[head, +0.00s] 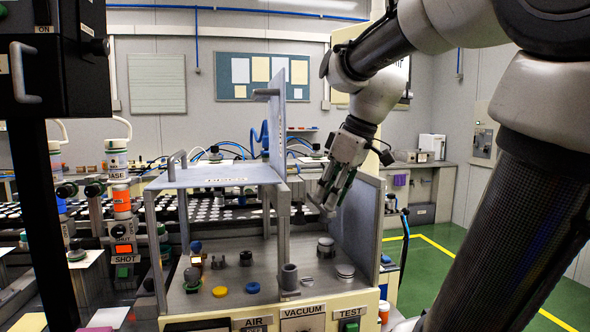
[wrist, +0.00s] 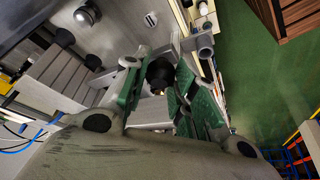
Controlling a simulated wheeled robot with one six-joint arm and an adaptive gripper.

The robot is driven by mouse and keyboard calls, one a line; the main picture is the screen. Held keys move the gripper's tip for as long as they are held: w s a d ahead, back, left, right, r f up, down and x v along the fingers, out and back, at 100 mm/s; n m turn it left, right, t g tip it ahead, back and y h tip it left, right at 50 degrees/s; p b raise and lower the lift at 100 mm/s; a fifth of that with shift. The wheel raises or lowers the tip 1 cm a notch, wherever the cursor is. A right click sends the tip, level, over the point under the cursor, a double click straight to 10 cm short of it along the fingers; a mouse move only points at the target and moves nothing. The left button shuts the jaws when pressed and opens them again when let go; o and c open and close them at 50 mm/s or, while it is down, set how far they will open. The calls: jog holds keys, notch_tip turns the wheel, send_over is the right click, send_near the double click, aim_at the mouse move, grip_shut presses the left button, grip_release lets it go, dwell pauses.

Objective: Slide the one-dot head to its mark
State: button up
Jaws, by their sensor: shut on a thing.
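My gripper (head: 329,204) is at the right side of the bench fixture, in front of the grey upright panel (head: 362,225). In the wrist view its green-padded fingers (wrist: 157,82) stand on either side of a dark round knob-like part (wrist: 160,70) and are shut on it. I cannot see any dots on this part, so I cannot tell whether it is the one-dot head. No mark for it can be made out. The head view hides the held part behind the fingers.
The fixture has a grey top plate (head: 215,176) and a tall upright plate (head: 277,125) close left of my gripper. Green floor is open at right.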

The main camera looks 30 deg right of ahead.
jog(key=s+a, duration=0.2)
jog(key=s, duration=0.6)
jog(key=shift+s+a, duration=0.15)
jog(key=shift+a, duration=0.05)
jog(key=o, duration=1.1)
dwell(0.5)
